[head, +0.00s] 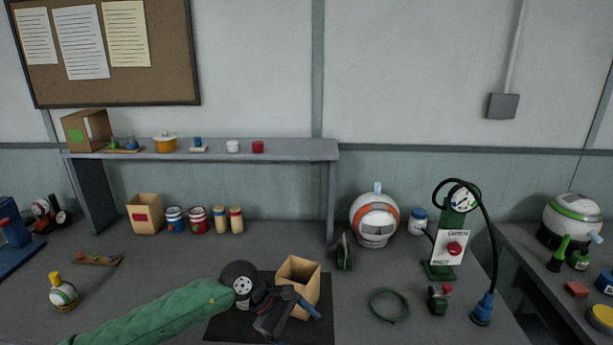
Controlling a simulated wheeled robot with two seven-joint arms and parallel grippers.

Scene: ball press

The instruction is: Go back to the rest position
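My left arm comes in from the lower left in a green sleeve, with a dark round wrist. My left gripper (290,312) is at the front of the bench, low in front of an open cardboard box (299,273), and covers part of that box. Dark and blue parts show at the gripper's end, but I cannot tell whether its fingers are open or shut. I cannot tell whether it touches the box. My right gripper is not in view.
The box is on a black mat (225,328) on the grey bench. A green hose ring (389,306), a green press stand with a sign (450,250) and a white-orange round machine (375,222) stand to the right. A shelf (200,153) spans the back left.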

